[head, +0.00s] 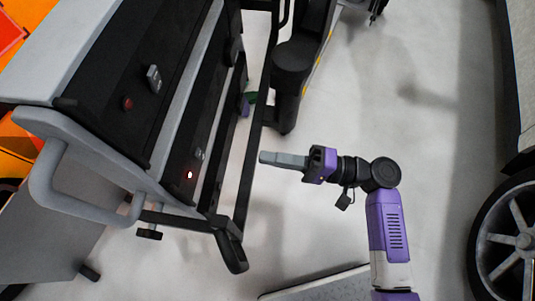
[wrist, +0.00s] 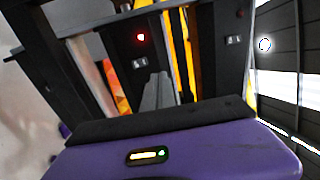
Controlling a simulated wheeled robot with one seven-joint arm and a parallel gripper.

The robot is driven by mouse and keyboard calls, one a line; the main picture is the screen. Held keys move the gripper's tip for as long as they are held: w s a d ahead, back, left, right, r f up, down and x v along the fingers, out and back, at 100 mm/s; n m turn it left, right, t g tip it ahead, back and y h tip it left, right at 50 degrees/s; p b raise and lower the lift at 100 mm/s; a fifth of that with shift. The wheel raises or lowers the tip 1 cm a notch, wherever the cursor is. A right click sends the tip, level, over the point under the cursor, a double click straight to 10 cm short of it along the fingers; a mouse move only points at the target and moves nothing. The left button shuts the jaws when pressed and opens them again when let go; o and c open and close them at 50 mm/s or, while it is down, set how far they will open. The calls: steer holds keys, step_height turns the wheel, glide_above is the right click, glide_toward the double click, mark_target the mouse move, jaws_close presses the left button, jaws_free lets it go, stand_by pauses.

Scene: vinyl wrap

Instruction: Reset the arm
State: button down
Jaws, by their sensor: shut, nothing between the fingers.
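My gripper (head: 264,158) is in the middle of the head view, at the end of my purple and black arm. Its grey fingers are shut together and empty, and they point left toward a black and grey machine (head: 110,95). A gap of floor and a black bar lie between the fingertips and the machine's panel. In the wrist view my fingers (wrist: 158,85) show as a grey wedge above my purple gripper body, in front of the machine's panels. A lit red light (wrist: 141,37) and a switch (wrist: 139,63) show there.
The machine has a light grey handle (head: 85,210) at its lower left and a black frame bar (head: 240,190) on its right side. A black post (head: 291,85) stands behind my gripper. A spoked wheel (head: 508,243) is at the right edge. The pale floor (head: 425,120) right of my arm is clear.

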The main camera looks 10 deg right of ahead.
stand_by(0.4)
steer(key=w+d+f+m+t+h, duration=0.3)
steer(key=w+d+f+t+h, duration=0.25)
steer(key=h, duration=0.25)
steer(key=s+d+f+t+h, duration=0.1)
steer(key=s+d+t+h, duration=0.1)
steer(key=s+d+h, duration=0.7)
steer(key=s+a+r+n+p, duration=0.1)
steer(key=s+r+n, duration=0.4)
steer(key=s, duration=0.4)
steer(key=s+a+r+n, duration=0.1)
steer(key=s+r+n, duration=0.1)
steer(key=s+r, duration=0.7)
step_height(320, 180, up, 10)
steer(key=p, duration=1.2)
steer(key=shift+s+h, duration=0.2)
steer(key=shift+h, duration=0.2)
